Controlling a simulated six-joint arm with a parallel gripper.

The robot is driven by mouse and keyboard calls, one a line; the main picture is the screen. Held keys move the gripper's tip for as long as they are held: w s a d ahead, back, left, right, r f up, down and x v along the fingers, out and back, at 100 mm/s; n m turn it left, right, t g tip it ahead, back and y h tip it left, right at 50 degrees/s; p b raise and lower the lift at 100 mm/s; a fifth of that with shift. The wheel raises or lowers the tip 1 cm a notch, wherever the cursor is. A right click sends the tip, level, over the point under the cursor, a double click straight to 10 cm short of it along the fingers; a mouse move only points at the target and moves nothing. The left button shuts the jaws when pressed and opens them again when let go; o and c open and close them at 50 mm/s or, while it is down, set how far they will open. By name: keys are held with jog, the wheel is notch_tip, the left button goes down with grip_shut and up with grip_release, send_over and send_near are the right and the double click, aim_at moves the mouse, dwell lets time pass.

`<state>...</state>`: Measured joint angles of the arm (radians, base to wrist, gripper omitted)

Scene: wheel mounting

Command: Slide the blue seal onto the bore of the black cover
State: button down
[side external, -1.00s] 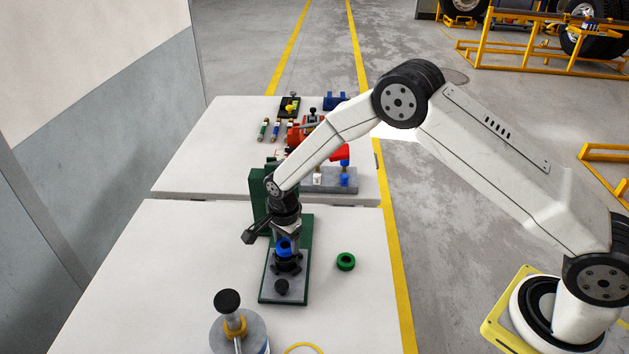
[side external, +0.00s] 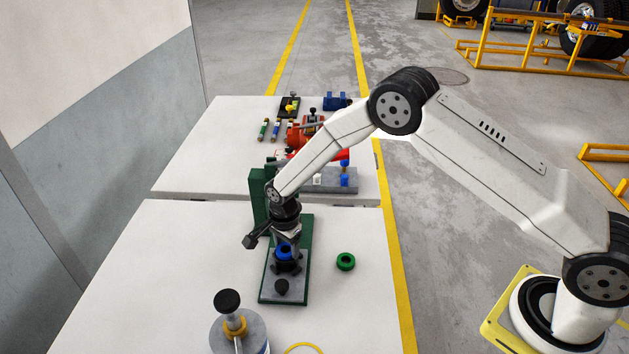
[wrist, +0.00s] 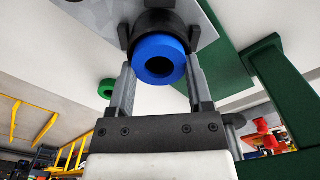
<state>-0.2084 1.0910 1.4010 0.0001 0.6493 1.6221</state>
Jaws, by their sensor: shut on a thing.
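The blue seal (side external: 284,251) is a ring held between the fingers of my gripper (side external: 287,254), which is shut on it. In the wrist view, the blue seal (wrist: 159,59) sits between the two fingertips of my gripper (wrist: 160,75), with a dark hole in its middle. The black cover (wrist: 152,24) is directly beyond the seal, on the grey plate. In the side view the black cover (side external: 287,267) shows just below the seal. The seal is in line with the cover and very close to it; I cannot tell how far it is on the bore.
A green fixture with a grey plate (side external: 283,292) and an upright post (side external: 258,203) holds the cover. A green ring (side external: 345,261) lies on the table to the right. A grey container with a black knob (side external: 228,300) stands in front. The right side of the table is mostly clear.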

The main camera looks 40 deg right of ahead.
jog(key=shift+f, duration=0.1)
grip_release()
jog(key=shift+s, duration=0.1)
jog(key=shift+r, duration=4)
jog(key=shift+d+r, duration=0.2)
jog(key=shift+r, duration=0.15)
jog(key=s+d+r+n+t, duration=0.1)
jog(key=s+d+r+n, duration=0.2)
jog(key=s+n, duration=0.2)
jog(key=s+d+r+n, duration=0.3)
jog(key=s+d+n, duration=0.1)
jog(key=s, duration=0.6)
jog(key=s+d+r+n+t, duration=0.1)
jog(key=s+d+r+n, duration=0.2)
jog(key=s+n, duration=0.4)
jog(key=shift+s+d+r+t, duration=0.25)
jog(key=shift+s+r+t, duration=0.05)
jog(key=shift+s+r, duration=0.2)
